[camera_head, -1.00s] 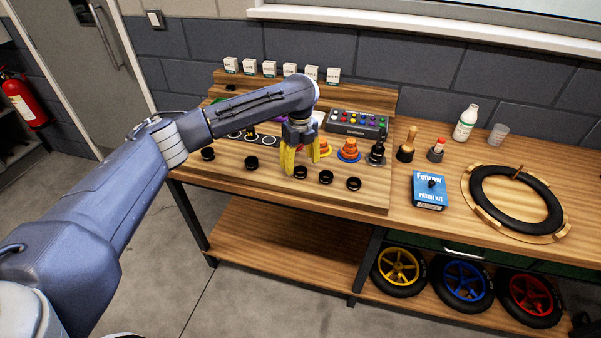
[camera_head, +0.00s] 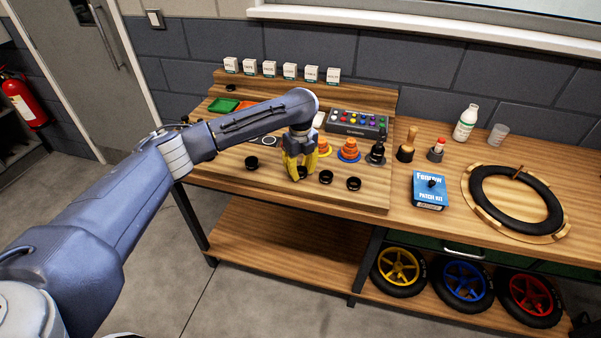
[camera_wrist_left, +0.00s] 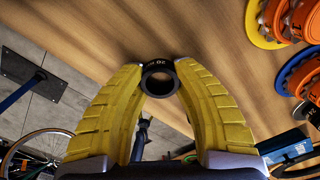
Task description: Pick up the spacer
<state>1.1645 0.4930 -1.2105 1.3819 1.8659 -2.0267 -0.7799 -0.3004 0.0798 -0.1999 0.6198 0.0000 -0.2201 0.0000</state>
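The spacer is a short black ring marked 20 (camera_wrist_left: 160,78), between my left fingertips in the left wrist view. In the head view it shows (camera_head: 302,172) low between the yellow fingers, near the front of the wooden board. My left gripper (camera_head: 299,172) points down at the board. Its fingertips (camera_wrist_left: 159,74) press against both sides of the ring, so it is shut on it. Whether the ring still touches the board is hard to tell. My right gripper is not in view.
Similar black rings stand in the row: one to the left (camera_head: 251,163), two to the right (camera_head: 326,177) (camera_head: 353,184). Orange stacks on yellow and blue discs (camera_head: 348,151) stand close behind. A patch kit box (camera_head: 429,190) and a tire (camera_head: 516,199) lie farther right.

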